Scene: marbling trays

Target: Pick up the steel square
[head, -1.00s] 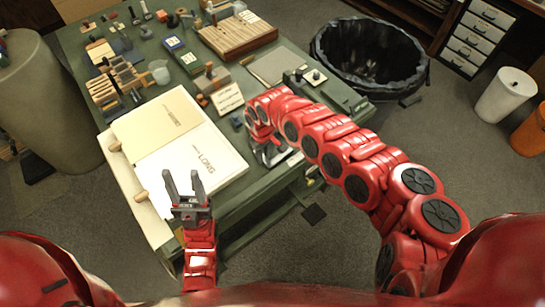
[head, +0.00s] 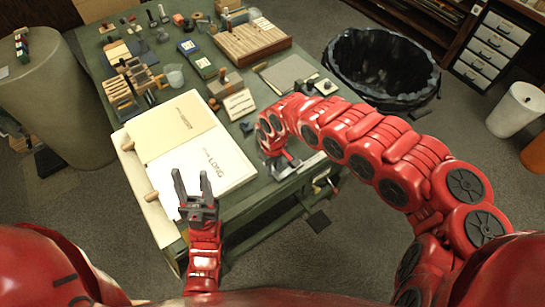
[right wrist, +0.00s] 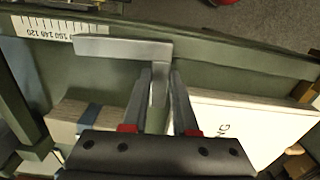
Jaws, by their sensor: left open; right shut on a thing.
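The steel square (right wrist: 115,47) shows in the right wrist view as a grey L-shaped piece. Its long arm points left, and its short arm runs down between my right gripper's fingers (right wrist: 160,82). My right gripper is shut on that short arm. In the head view my right gripper (head: 283,166) is at the table's near right edge, largely covered by my own red arm, and the square is hard to make out there. Whether the square touches the table is unclear. My left gripper (head: 193,190) is open and empty above the near edge of the white sheet board.
A board with sheets (head: 207,160) lies on the green table's (head: 255,200) near left side. Small blocks, boxes, a clear cup (head: 174,76) and a wooden rack (head: 250,42) fill the back. A black-lined bin (head: 385,70) stands right of the table.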

